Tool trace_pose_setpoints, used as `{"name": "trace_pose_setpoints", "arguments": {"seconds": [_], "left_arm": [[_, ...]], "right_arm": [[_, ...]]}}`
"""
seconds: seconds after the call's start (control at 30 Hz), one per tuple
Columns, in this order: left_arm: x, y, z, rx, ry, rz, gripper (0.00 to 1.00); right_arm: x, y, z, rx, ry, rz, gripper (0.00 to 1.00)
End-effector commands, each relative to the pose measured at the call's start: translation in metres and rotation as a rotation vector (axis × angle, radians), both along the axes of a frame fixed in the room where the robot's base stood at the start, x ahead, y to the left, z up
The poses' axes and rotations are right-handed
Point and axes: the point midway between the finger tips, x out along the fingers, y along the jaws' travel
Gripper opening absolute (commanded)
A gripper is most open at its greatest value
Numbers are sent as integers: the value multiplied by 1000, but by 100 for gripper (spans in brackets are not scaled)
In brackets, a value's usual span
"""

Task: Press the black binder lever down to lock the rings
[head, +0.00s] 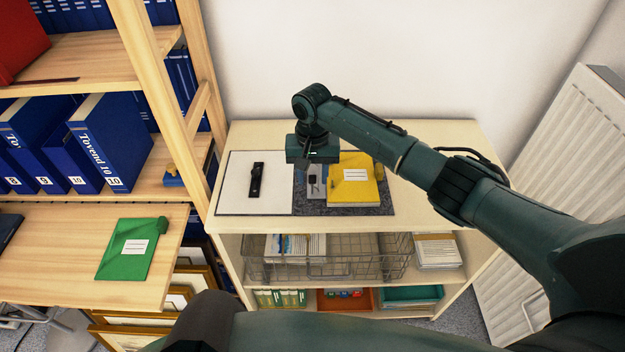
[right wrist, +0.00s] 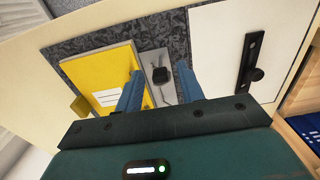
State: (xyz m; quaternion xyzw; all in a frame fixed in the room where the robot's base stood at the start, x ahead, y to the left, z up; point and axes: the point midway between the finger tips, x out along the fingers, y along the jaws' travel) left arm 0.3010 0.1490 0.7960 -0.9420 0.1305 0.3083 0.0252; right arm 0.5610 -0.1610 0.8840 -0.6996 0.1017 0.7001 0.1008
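My right gripper (head: 312,176) points down over the top of a low cabinet. Its two blue-grey fingers are apart, and nothing is held between them. In the right wrist view the gripper (right wrist: 159,84) frames a black lever (right wrist: 158,75) on a grey metal plate (right wrist: 155,58). The lever (head: 312,183) also shows in the head view, below the gripper. I cannot tell whether the gripper touches it. The fingers and wrist hide part of the plate, and how far the lever is down is unclear. My left gripper is not in view.
A yellow folder (head: 355,182) lies right of the plate on a speckled grey panel (head: 345,211). A white panel with a black bar (head: 257,180) lies left. The cabinet top (head: 440,135) is bare toward the wall. A bookshelf with blue binders (head: 105,140) stands left; a radiator (head: 545,190) stands right.

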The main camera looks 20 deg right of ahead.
Motion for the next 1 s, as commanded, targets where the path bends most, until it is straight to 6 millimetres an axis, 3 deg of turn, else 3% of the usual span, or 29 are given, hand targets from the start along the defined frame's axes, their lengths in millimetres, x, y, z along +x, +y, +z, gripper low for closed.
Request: {"name": "trace_pose_setpoints", "arguments": {"seconds": [0.2,0.53,1.0], "left_arm": [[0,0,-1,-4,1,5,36],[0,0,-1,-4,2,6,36],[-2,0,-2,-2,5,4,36]], "right_arm": [[0,0,-23,0,1,-1,38],[0,0,-26,1,0,0,38],[0,0,-26,1,-1,0,1]]}}
